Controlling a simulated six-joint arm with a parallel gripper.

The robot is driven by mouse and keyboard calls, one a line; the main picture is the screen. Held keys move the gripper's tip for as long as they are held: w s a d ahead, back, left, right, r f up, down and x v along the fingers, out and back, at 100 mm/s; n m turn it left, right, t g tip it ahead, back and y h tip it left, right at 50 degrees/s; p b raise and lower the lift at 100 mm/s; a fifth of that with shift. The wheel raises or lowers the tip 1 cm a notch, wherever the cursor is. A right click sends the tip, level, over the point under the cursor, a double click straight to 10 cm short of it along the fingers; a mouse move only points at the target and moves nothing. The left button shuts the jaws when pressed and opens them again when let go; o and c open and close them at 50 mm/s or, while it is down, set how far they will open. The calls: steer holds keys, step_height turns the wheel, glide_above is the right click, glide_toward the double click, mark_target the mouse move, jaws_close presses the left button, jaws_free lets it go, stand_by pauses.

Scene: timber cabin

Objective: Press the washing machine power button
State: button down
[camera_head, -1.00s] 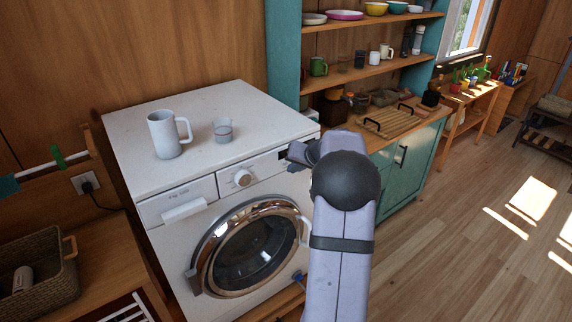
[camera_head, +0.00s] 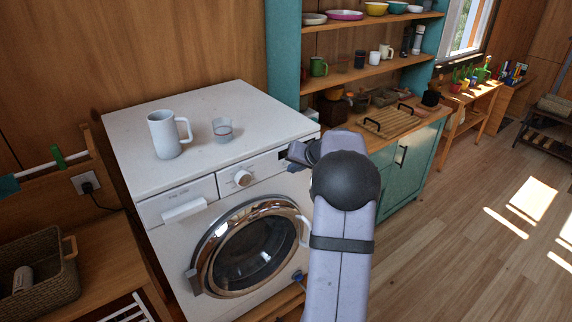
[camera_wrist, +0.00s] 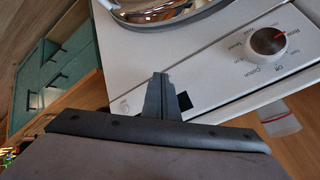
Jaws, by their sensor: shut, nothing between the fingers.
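The white washing machine (camera_head: 160,196) stands against the timber wall, with its round door (camera_head: 250,248) in front. Its control panel carries a dial (camera_head: 242,178), which also shows in the wrist view (camera_wrist: 268,40), and a dark display (camera_wrist: 184,101). My gripper (camera_head: 294,155) is at the panel's right end, close to the display. In the wrist view my gripper (camera_wrist: 158,82) has its fingers together, with nothing between them, just beside the display. I cannot tell whether the fingertips touch the panel.
A white mug (camera_head: 165,135) and a small glass (camera_head: 222,130) stand on top of the machine. A teal cabinet (camera_head: 403,180) with a wooden counter and shelves stands to the right. A wicker basket (camera_head: 40,275) is at the lower left. The floor at right is mostly clear.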

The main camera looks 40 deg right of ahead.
steer(key=shift+w, duration=0.65)
stand_by(0.7)
steer(key=shift+s+f+b, duration=0.1)
steer(key=shift+s+b, duration=0.1)
steer(key=shift+b, duration=0.1)
steer(key=shift+s+b, duration=0.45)
steer(key=shift+s, duration=0.15)
steer(key=s+b, duration=0.5)
steer(key=shift+s, duration=0.35)
stand_by(0.6)
